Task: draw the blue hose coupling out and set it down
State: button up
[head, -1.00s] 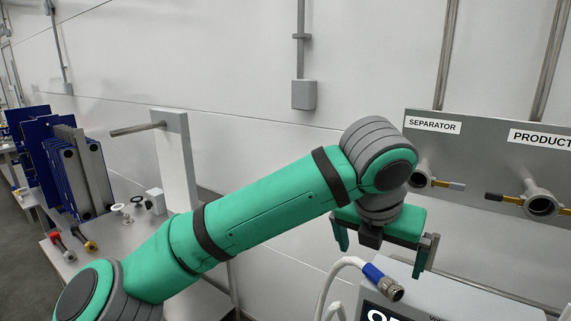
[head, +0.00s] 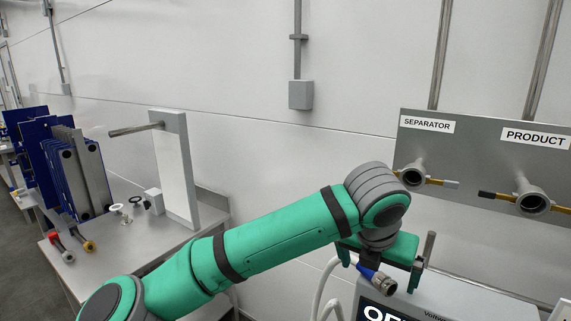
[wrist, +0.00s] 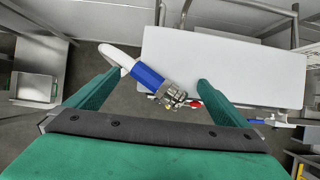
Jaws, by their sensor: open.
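The blue hose coupling (head: 368,272) has a blue sleeve and a metal threaded end, on a white hose (head: 325,280) that curves up beside the control box. My gripper (head: 382,266) is open just above the coupling, and partly overlaps it in the head view. In the wrist view the coupling (wrist: 148,77) lies slanted between the two green fingers of my gripper (wrist: 160,78), with gaps on both sides. Whether anything supports the coupling from below cannot be told.
The white-topped box (head: 470,303) with a dark display stands right below my gripper. The wall panel (head: 470,155) labelled SEPARATOR and PRODUCT carries two pipe ports at right. A bench (head: 120,235) at left holds plates, fittings and a post, with some bare surface.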

aim_at(368, 288)
jog(key=shift+w+a, duration=0.15)
jog(key=shift+a, duration=0.35)
jog(key=c, duration=1.2)
jog(key=shift+a, duration=0.1)
jog(key=shift+c, duration=0.8)
jog(key=shift+d, duration=0.2)
jog(key=shift+s+a, duration=0.1)
jog(key=shift+s, duration=0.15)
jog(key=shift+s+a, duration=0.85)
jog(key=shift+s, duration=0.25)
